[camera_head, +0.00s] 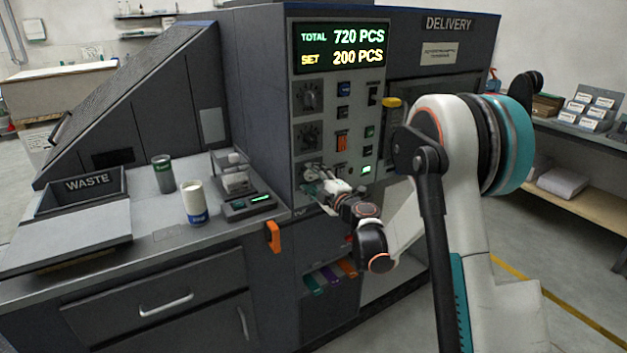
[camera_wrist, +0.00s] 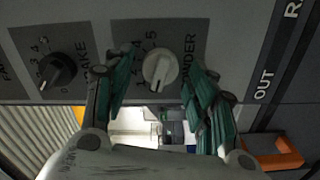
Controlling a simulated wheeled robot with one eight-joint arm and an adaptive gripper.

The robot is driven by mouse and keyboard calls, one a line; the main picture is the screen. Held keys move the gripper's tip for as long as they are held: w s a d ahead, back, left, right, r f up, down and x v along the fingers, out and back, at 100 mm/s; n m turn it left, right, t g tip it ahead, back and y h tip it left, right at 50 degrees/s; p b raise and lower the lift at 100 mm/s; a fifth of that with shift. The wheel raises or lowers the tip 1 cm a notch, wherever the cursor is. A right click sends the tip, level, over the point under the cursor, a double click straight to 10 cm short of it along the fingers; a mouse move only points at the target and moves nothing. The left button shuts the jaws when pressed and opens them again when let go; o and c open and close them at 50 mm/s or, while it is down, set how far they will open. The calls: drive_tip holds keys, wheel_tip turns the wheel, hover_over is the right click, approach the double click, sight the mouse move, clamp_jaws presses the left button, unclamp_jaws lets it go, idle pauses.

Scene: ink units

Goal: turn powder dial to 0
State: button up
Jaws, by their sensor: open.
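The powder dial (camera_wrist: 160,69) is a pale grey knob on a dark plate in the wrist view. Part of its label and a few scale numbers show; its exact setting is hard to read. My gripper (camera_wrist: 161,62) is open, with one green finger on each side of the dial. A gap seems to show between each finger and the knob; I cannot tell whether either touches. In the head view my gripper (camera_head: 316,178) is at the lower part of the control panel (camera_head: 325,112) and hides the powder dial.
A black dial (camera_wrist: 57,71) sits left of the powder dial in the wrist view. Two more dials (camera_head: 309,97) are higher on the panel. The display (camera_head: 341,47) reads total 720 and set 200. An orange bracket (camera_wrist: 272,157) is at lower right.

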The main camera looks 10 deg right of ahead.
drive_tip(key=v, duration=1.2)
drive_tip(key=shift+r, duration=0.1)
drive_tip(key=s+d+r+m+h, duration=0.3)
drive_tip(key=s+r+m+h, duration=0.2)
drive_tip(key=r+m, duration=0.2)
drive_tip(key=s+d+r+m+h, duration=0.4)
drive_tip(key=r+m, duration=0.2)
drive_tip(key=r, duration=0.1)
drive_tip(key=s+a+f+m+g+y, duration=0.1)
drive_tip(key=s+a+f+m+g, duration=0.1)
drive_tip(key=s, duration=0.7)
drive_tip(key=s+a+f+m+g+y, duration=0.1)
drive_tip(key=s+a+f+g, duration=0.3)
drive_tip(key=s, duration=0.5)
drive_tip(key=s+a+f+m+g+y, duration=0.1)
drive_tip(key=s+a+f+g, duration=0.3)
drive_tip(key=s, duration=0.5)
drive_tip(key=shift+a+f+m, duration=0.15)
drive_tip(key=shift+f+m, duration=0.55)
drive_tip(key=shift+m, duration=0.2)
drive_tip(key=shift+w, duration=0.1)
drive_tip(key=shift+c, duration=0.6)
